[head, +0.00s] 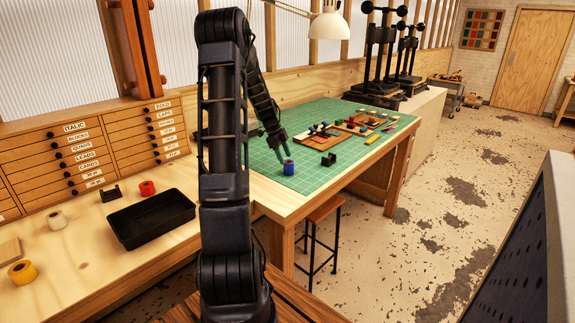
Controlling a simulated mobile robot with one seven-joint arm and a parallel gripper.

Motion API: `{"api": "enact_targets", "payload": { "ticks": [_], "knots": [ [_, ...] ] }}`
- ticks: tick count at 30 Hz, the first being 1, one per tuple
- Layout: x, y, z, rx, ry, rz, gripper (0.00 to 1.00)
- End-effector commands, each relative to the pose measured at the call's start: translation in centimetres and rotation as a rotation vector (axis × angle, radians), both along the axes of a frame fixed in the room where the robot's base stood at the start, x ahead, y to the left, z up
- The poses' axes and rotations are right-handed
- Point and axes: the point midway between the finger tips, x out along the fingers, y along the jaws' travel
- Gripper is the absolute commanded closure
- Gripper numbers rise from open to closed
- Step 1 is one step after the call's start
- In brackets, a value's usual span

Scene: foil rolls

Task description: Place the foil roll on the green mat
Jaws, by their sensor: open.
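A blue foil roll (289,168) stands on the green mat (312,181), near the mat's front left edge. My gripper (284,151) is open, its fingers pointing down just above and behind the blue roll. I cannot tell whether the fingertips touch it. Other foil rolls lie on the wooden bench to the left: a red one (147,188) behind the tray, a cream one (57,220) left of the tray, and a yellow one (22,272) near the left edge of the view. My arm hides part of the bench and mat.
A black tray (152,236) sits on the left bench, with a small black holder (110,194) behind it. Another black holder (328,159) stands on the mat right of the blue roll. Wooden boards with tools (335,138) lie farther back. The mat's front right is clear.

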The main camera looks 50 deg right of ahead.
Motion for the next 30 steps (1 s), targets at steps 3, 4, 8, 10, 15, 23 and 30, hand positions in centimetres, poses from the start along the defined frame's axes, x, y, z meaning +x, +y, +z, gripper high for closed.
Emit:
{"api": "enact_targets", "payload": {
  "ticks": [3,4,8,10,15,23,30],
  "knots": [
    [0.9,0.3,2.2,-0.003,-0.002,0.002,0.38],
    [1.1,0.4,2.7,-0.002,-0.002,0.002,0.38],
    [1.7,0.7,4.3,-0.001,-0.001,0.002,0.38],
    [1.9,0.8,4.9,-0.001,0.000,0.000,0.38],
    [2.2,0.9,5.7,-0.001,0.000,0.001,0.38],
    [2.9,2.7,6.9,0.018,-0.016,0.072,0.38],
    [5.4,11.2,11.4,0.096,-0.077,0.415,0.38]
  ]
}}
